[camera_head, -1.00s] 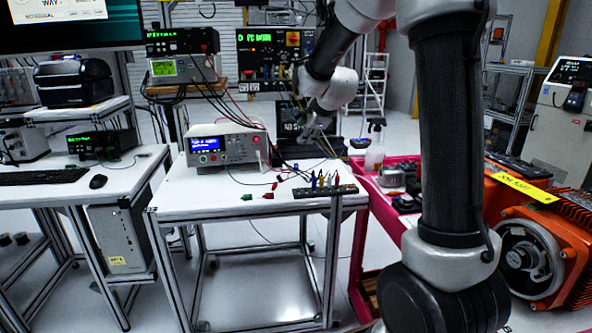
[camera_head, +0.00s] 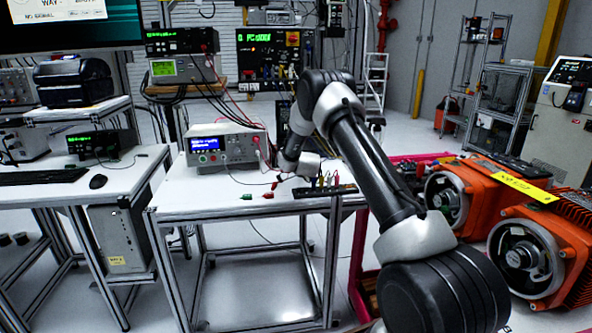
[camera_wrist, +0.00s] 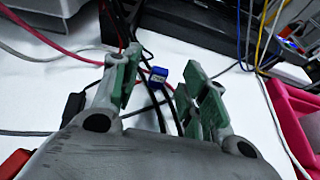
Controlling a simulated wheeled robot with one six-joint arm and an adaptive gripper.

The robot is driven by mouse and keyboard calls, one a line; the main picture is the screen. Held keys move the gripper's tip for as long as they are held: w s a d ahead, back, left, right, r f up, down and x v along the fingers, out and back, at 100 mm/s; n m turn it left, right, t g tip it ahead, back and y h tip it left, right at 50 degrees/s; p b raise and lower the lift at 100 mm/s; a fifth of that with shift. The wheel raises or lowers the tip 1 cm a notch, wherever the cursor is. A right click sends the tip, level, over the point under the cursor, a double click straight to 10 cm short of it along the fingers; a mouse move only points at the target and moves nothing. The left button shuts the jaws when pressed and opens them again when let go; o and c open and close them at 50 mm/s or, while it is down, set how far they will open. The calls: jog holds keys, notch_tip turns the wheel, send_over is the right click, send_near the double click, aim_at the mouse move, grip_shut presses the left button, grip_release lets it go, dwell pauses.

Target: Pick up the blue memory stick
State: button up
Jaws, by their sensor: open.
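The blue memory stick (camera_wrist: 158,76) is small, with a pale label, and stands out against the white table top in the wrist view. It shows between the two green-padded fingers of my gripper (camera_wrist: 163,84), beyond or level with their tips; I cannot tell the exact depth. The fingers are spread apart with clear space on both sides of the stick, and nothing is held. In the head view my gripper (camera_head: 282,177) is low over the white table (camera_head: 215,205), in front of the bench instrument. I cannot make out the stick there.
Black cables run close beside the stick, with a pink cable (camera_wrist: 45,38) to the left. The bench instrument (camera_head: 226,147) stands behind. A black strip with coloured plugs (camera_head: 325,190) lies to the right, and red and green clips (camera_head: 247,196) lie in front. A pink cart (camera_wrist: 295,110) is at right.

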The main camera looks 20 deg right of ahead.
jog(key=shift+x, duration=1.6)
jog(key=shift+s+f, duration=0.1)
jog(key=c, duration=0.9)
notch_tip(320, 180, up, 10)
jog(key=shift+r, duration=0.1)
